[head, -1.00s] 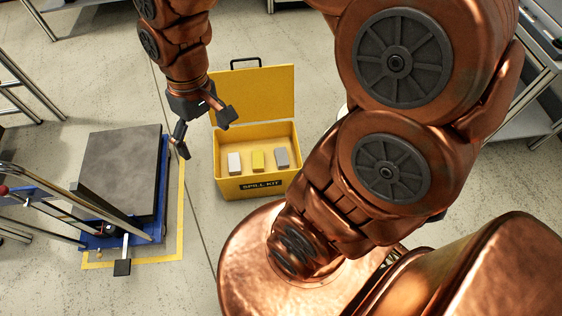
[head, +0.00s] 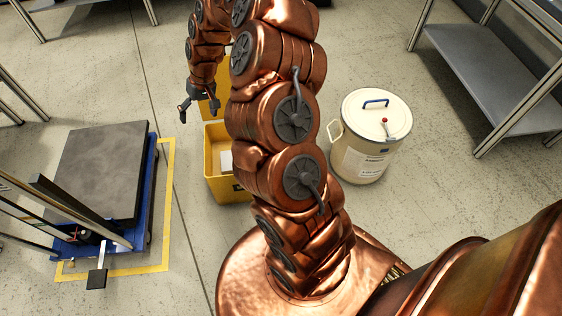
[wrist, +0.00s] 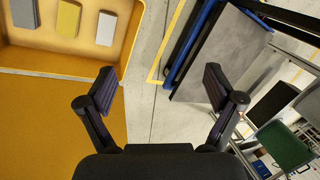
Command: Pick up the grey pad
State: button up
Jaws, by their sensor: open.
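The grey pad (wrist: 24,13) lies in the yellow spill kit box (head: 228,190) at the top left of the wrist view. It is cut by the picture's edge there, and my arm hides it in the head view. A yellow pad (wrist: 68,18) and a white pad (wrist: 106,28) lie in a row beside it; the white pad also shows in the head view (head: 226,161). My gripper (head: 198,112) is open and empty, up by the left side of the box's raised lid (wrist: 60,125). In the wrist view its fingers (wrist: 160,88) are apart, with floor between them.
A blue lift cart (head: 150,190) with a dark grey slab (head: 105,170) stands left of the box, inside yellow floor tape. A cream drum (head: 370,135) with a blue handle stands right of my arm. A metal shelf (head: 500,80) is at the far right.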

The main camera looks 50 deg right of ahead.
jog(key=d+f+m+h+b, duration=0.1)
jog(key=d+f+b, duration=0.2)
jog(key=d+f, duration=0.45)
jog(key=d+f+m+b, duration=0.15)
jog(key=d+f, duration=0.35)
jog(key=f, duration=0.6)
jog(key=s+d+f+b, duration=0.2)
jog(key=s+d+f, duration=0.1)
jog(key=d+f, duration=0.1)
jog(key=s+d+f+m+h+b, duration=0.1)
jog(key=s+d+f+b, duration=0.1)
jog(key=d+f, duration=0.3)
jog(key=s+d+f+m+h+b, duration=0.1)
jog(key=s+d+f+b, duration=0.1)
jog(key=d+f, duration=0.3)
jog(key=shift+s+d+f+g, duration=0.2)
jog(key=shift+s+f, duration=0.25)
jog(key=shift+f, duration=0.3)
jog(key=shift+s+d+f+g, duration=0.1)
jog(key=shift+s+f+g, duration=0.1)
jog(key=shift+s+f, duration=0.4)
jog(key=shift+w+a+f+b, duration=0.1)
jog(key=shift+a+f+b, duration=0.1)
jog(key=shift+f+b, duration=1.25)
jog(key=shift+w+a+f+b, duration=0.15)
jog(key=shift+f+b, duration=0.55)
jog(key=shift+f, duration=1.4)
jog(key=shift+s, duration=0.1)
jog(key=shift+r, duration=0.1)
jog(key=c, duration=1)
